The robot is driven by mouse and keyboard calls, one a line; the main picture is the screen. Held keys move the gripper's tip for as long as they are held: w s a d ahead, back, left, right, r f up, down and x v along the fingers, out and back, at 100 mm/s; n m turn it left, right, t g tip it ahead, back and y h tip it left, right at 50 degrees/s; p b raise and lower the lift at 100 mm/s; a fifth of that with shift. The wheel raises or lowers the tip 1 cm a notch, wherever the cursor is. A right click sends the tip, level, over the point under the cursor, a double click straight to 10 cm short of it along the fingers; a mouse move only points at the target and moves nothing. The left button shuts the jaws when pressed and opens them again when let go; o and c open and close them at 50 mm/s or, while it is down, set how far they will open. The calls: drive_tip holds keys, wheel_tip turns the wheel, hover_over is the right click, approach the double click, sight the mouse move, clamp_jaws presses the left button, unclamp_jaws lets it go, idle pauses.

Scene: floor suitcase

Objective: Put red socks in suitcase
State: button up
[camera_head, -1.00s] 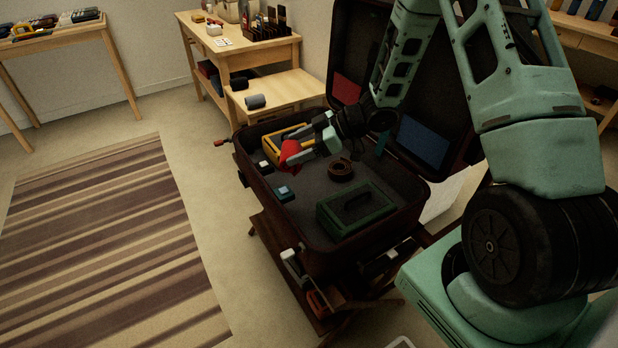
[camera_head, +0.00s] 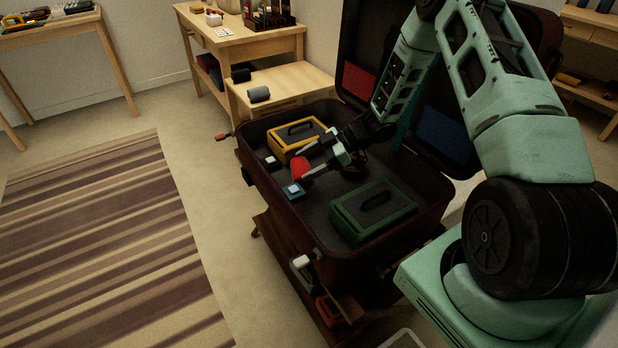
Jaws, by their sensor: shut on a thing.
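The red socks (camera_head: 299,168), a small roll, are held between the fingers of my gripper (camera_head: 302,166). My gripper is shut on them inside the outline of the open dark suitcase (camera_head: 279,209), low over its floor. I cannot tell whether the socks touch the suitcase floor. The suitcase rests on a low wooden stand with its lid raised at the back. My gripper and wrist hide part of the suitcase's middle.
Dark and grey rolls (camera_head: 259,94) lie on a wooden bench (camera_head: 300,86) behind. A striped rug (camera_head: 100,240) covers the left floor.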

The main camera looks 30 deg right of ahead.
drive_tip(key=shift+f+b, duration=0.35)
drive_tip(key=shift+f, duration=1.95)
drive_tip(key=shift+f, duration=0.1)
drive_tip(key=shift+f, duration=0.15)
drive_tip(key=o, duration=1)
